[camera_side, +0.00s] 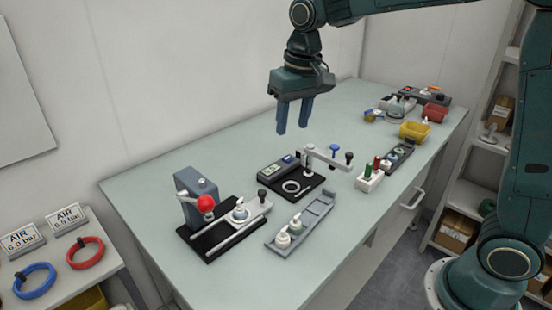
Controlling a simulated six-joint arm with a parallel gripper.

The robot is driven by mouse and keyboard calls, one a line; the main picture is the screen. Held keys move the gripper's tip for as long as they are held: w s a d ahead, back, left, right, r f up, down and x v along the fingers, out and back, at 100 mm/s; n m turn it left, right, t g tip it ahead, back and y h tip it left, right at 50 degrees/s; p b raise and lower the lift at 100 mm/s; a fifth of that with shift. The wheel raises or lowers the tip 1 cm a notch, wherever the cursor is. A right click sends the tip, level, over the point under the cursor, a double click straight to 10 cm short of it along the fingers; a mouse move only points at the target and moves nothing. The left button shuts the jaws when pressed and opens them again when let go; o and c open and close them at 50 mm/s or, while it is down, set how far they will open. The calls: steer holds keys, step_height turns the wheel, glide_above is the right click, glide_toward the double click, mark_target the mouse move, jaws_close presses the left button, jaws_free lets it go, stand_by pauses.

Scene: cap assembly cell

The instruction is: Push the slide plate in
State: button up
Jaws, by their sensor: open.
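The slide plate (254,213) is a light grey plate on the black base (213,244) of a small press (196,190). A black knob (262,194) stands at its right end. A white and blue-grey part (240,211) sits on the plate, to the right of the press head and its red ball (205,203). My gripper (293,129) is open and empty, fingers pointing down. It hangs above the table, up and to the right of the press, apart from the plate.
The left table end is clear.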

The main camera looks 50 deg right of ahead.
steer(key=g, duration=0.1)
glide_above(262, 192)
step_height(262, 192, down, 7)
steer(key=shift+r+m, duration=0.2)
steer(key=shift+m, duration=0.1)
steer(key=shift+f, duration=0.15)
step_height(262, 192, down, 14)
steer(key=shift+r, duration=0.2)
stand_by(0.4)
jaws_close()
